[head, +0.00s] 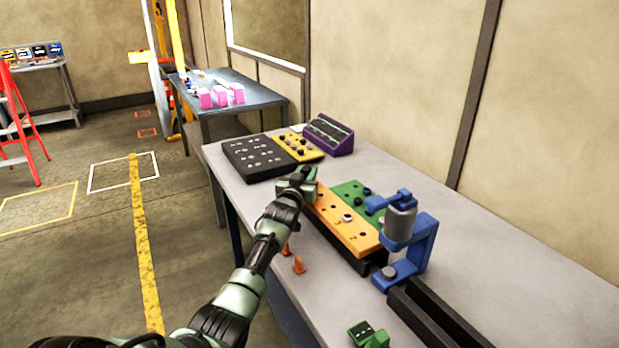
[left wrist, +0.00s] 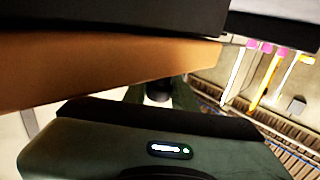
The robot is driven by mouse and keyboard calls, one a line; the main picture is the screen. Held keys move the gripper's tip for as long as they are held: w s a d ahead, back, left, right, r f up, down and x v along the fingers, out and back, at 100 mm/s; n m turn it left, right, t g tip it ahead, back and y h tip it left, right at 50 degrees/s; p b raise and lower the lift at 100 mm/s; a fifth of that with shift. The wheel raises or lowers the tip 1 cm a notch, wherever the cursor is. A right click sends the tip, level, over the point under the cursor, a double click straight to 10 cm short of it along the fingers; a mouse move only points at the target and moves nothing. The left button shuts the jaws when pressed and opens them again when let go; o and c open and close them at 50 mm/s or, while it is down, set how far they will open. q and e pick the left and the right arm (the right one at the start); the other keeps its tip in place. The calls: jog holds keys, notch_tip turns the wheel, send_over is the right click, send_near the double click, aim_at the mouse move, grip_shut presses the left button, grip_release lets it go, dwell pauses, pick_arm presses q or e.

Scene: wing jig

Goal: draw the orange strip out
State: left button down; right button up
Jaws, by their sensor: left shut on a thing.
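The orange strip (head: 345,222) is a long flat bar with a row of holes and dark studs. It lies along the front of the green plate (head: 350,192), over a dark base (head: 345,250). My left gripper (head: 304,182) is at the strip's far left end and shut on it. The fingertips are partly hidden by the hand in the head view. In the left wrist view the strip (left wrist: 100,68) runs close across the picture, below a dark edge. My right gripper is not in view.
A blue clamp-like stand (head: 412,240) with a grey cylinder is at the strip's right end. Dark rails (head: 435,318) and a small green block (head: 368,335) are nearer. Behind the gripper are a black board (head: 254,158), a yellow board (head: 297,148) and a purple holder (head: 328,134).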

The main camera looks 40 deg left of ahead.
pick_arm(q)
jog(key=shift+a+r, duration=0.2)
jog(key=shift+r, duration=0.05)
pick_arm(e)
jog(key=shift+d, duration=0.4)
pick_arm(q)
jog(key=c, duration=1.3)
grip_release()
jog(key=shift+o, duration=0.9)
jog(key=shift+a+f, duration=0.15)
jog(key=shift+f, duration=0.1)
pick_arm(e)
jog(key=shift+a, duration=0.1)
pick_arm(q)
jog(key=shift+r, duration=0.3)
notch_tip(320, 180, up, 19)
jog(key=shift+r+b, duration=0.2)
jog(key=shift+b, duration=0.25)
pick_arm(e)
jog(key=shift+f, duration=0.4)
